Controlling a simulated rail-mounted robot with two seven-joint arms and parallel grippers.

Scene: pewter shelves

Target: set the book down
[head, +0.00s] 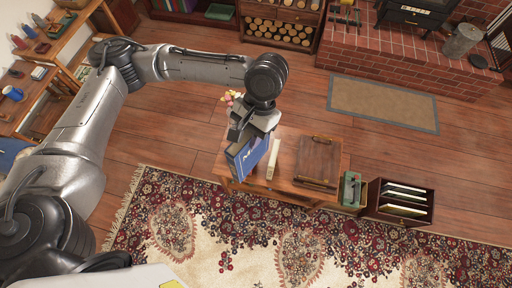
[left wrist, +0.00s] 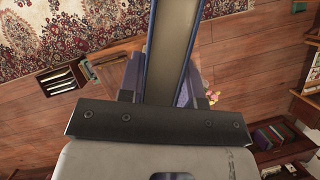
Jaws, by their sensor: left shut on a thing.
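A blue book (head: 247,158) with pale lettering on its cover hangs upright from my left gripper (head: 252,130). The gripper is shut on the book's upper part, over the left end of a low wooden table (head: 280,188). In the left wrist view the book (left wrist: 172,50) shows edge-on, with pale pages between blue covers, between the fingers. I cannot tell whether its lower edge touches the table. My right gripper is not in view.
A cream upright object (head: 273,159) stands right beside the book. A brown wooden box or board (head: 318,162) covers the table's right part. Pink flowers (head: 230,97) are behind the gripper. A dark crate (head: 399,203) with files stands right of the table on the floor.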

